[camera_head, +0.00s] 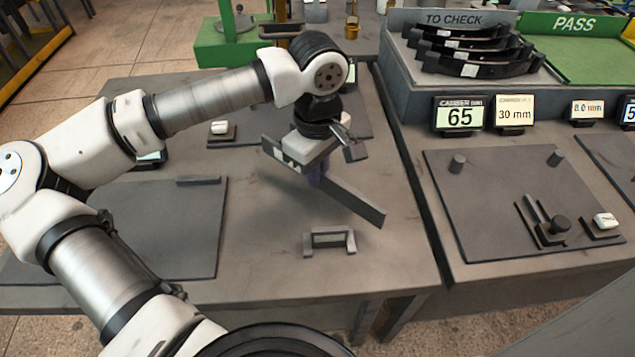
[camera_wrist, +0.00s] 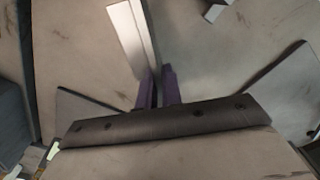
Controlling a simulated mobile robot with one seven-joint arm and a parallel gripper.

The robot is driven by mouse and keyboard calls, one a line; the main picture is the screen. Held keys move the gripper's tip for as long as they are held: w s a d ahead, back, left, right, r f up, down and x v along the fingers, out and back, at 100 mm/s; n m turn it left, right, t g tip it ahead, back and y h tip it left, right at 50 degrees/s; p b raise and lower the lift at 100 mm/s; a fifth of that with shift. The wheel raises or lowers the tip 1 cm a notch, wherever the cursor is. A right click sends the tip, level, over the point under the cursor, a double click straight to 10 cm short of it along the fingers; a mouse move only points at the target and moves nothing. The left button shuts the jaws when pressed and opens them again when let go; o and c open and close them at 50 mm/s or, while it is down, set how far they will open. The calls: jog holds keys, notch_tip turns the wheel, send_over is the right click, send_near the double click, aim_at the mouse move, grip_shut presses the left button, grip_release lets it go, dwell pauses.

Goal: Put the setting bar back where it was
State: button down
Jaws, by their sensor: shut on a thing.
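The setting bar is a long, flat dark grey bar (camera_head: 352,198) that slants across the left bench in the head view. My gripper (camera_head: 316,176) is shut on it near its middle, with purple fingers partly hidden behind the bar and wrist. In the wrist view the bar (camera_wrist: 168,123) lies across the picture with small dark holes near its ends, and my gripper's fingers (camera_wrist: 158,92) meet its upper edge. The bar appears held above the bench top, though the height is hard to tell. A small grey bracket (camera_head: 330,240) with two uprights stands on the bench in front of it.
A dark plate (camera_head: 165,228) lies at the left of the bench. Curved springs (camera_head: 478,48) lie in the TO CHECK tray. Bench around the bracket is clear.

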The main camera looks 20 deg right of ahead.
jog(key=shift+f, duration=1.95)
jog(key=shift+f, duration=0.2)
jog(key=c, duration=1.6)
grip_release()
jog(key=shift+o, duration=0.2)
jog(key=shift+r, duration=0.1)
notch_tip(320, 180, up, 12)
jog(key=shift+r+b, duration=0.1)
jog(key=shift+b, duration=0.3)
jog(key=shift+s, duration=0.1)
